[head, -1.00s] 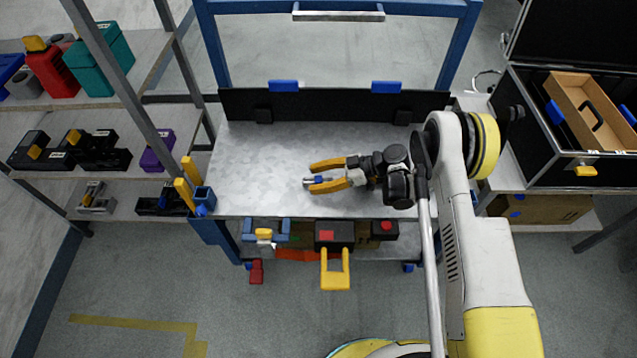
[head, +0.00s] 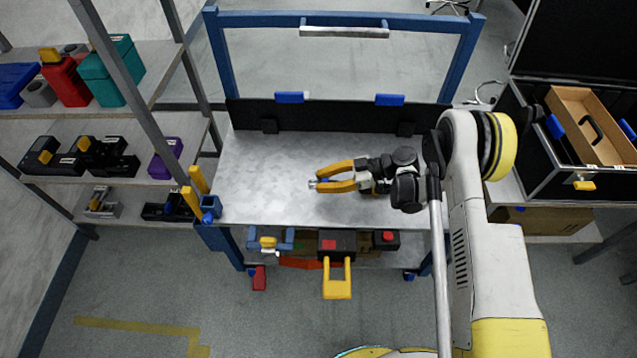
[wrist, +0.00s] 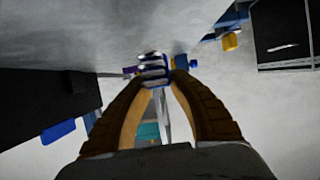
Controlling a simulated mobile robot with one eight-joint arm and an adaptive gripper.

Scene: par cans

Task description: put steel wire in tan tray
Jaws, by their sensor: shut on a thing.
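The steel wire (wrist: 153,70) is a small silver coil with blue on it. It is between my gripper's fingertips in the wrist view. In the head view the wire (head: 314,184) shows as a small bright bit at the finger ends, over the metal worktop (head: 260,165). My gripper (head: 322,181) has orange-yellow fingers pointing left and is shut on the wire. I cannot tell if the wire still touches the worktop. The tan tray (head: 568,108) sits in the open black case at the far right, with a black curved handle showing in it.
The worktop around my gripper is bare, with a black back panel (head: 335,120) behind. A grey shelf post (head: 125,75) and loaded shelves stand at left. The black case's front wall (head: 560,172) rises at right. My arm lies between worktop and case.

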